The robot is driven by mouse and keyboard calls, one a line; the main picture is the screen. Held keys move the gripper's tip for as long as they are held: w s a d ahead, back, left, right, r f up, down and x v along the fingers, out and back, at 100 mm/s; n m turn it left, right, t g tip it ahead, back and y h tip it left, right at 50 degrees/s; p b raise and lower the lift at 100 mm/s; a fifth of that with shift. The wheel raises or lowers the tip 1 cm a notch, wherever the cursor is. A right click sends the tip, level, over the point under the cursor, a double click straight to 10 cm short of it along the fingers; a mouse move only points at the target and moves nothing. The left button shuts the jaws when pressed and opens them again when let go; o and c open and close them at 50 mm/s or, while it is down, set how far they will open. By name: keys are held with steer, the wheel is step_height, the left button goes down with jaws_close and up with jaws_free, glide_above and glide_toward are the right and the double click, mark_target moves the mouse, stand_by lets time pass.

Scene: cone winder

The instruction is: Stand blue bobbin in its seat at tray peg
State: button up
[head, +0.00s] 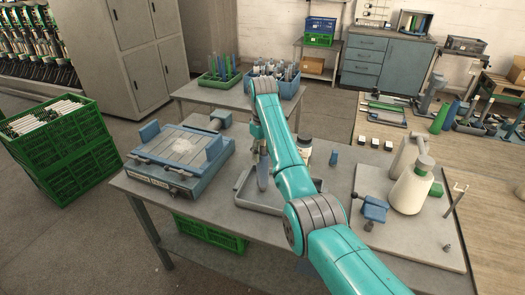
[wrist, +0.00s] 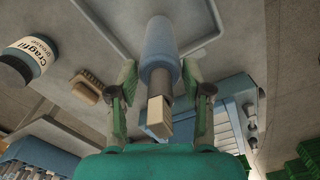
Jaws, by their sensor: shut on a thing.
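My gripper (head: 262,148) hangs over the grey tray (head: 258,206) in the head view, shut on a pale blue-grey piece (head: 263,175). In the wrist view this is the blue bobbin (wrist: 160,48), a pale blue cylinder between the fingertips (wrist: 160,80). A narrower grey shaft and a cream squarish end (wrist: 158,113) show at its near end. The bobbin looks roughly upright in the head view. The tray's rim (wrist: 112,38) also shows in the wrist view. I cannot make out the peg or its seat, and contact with the tray cannot be told.
A labelled jar (wrist: 27,60) and a tan brush-like block (wrist: 92,86) lie near the gripper. A blue-ended fixture (head: 180,150) stands left of the tray. A board with a cream cone (head: 410,190) is at right. Racks of tubes (head: 220,72) stand behind.

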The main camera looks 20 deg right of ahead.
steer(key=shift+f, duration=0.65)
steer(key=o, duration=1.1)
